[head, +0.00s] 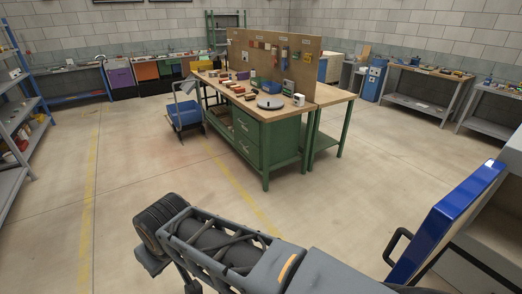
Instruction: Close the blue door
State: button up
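The blue door (448,222) stands at the lower right of the head view. It hangs open from a white cabinet (490,248), and part of the cabinet's inside shows behind it. A dark handle (398,247) sticks out from the door's left side. My arm crosses the bottom of the picture, left of the door and handle. The end of my arm and my gripper cannot be made out, so whether they touch the door is hidden.
A green workbench (262,140) with a pegboard stands mid-room, with a blue cart (185,113) beside it. Shelves (14,125) line the left wall. Benches (425,88) stand at the back right. The floor between the workbench and the door is clear.

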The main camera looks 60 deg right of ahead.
aim_at(443, 221)
jog(key=z, duration=3.4)
jog(key=k, duration=1.05)
jog(key=u, duration=1.4)
jog(key=i, duration=1.1)
jog(key=z, duration=0.9)
jog(key=i, duration=0.25)
jog(key=z, duration=0.15)
